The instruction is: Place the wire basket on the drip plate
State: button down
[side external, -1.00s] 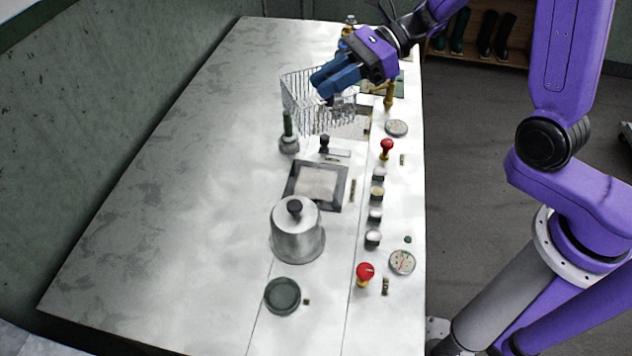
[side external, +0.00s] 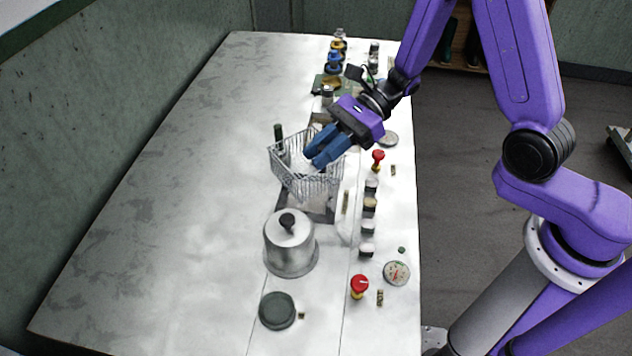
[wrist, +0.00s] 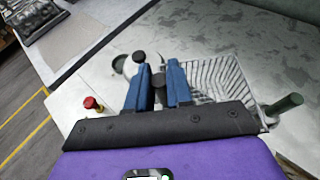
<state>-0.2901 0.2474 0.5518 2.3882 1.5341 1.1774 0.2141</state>
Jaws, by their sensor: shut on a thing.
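The wire basket (side external: 306,182) hangs from my gripper (side external: 318,157), whose blue fingers are shut at its right side. In the side view it is in the air over a dark-framed square recess (side external: 320,216), which it partly hides. The basket also shows in the wrist view (wrist: 222,78), to the right of the gripper's fingers (wrist: 158,88), with a dark piece between them. A flat dark round disc (side external: 277,310) lies near the front of the table. I cannot tell for certain which of these is the drip plate.
A metal pot-like cover with a black knob (side external: 290,246) stands just in front of the basket. A green-handled post (side external: 279,138) stands behind it. Red knobs (side external: 359,286) and small jars (side external: 368,228) line the right side. The table's left is clear.

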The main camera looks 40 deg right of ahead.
aim_at(323, 171)
jog(key=shift+f, duration=3.2)
jog(key=c, duration=1)
grip_release()
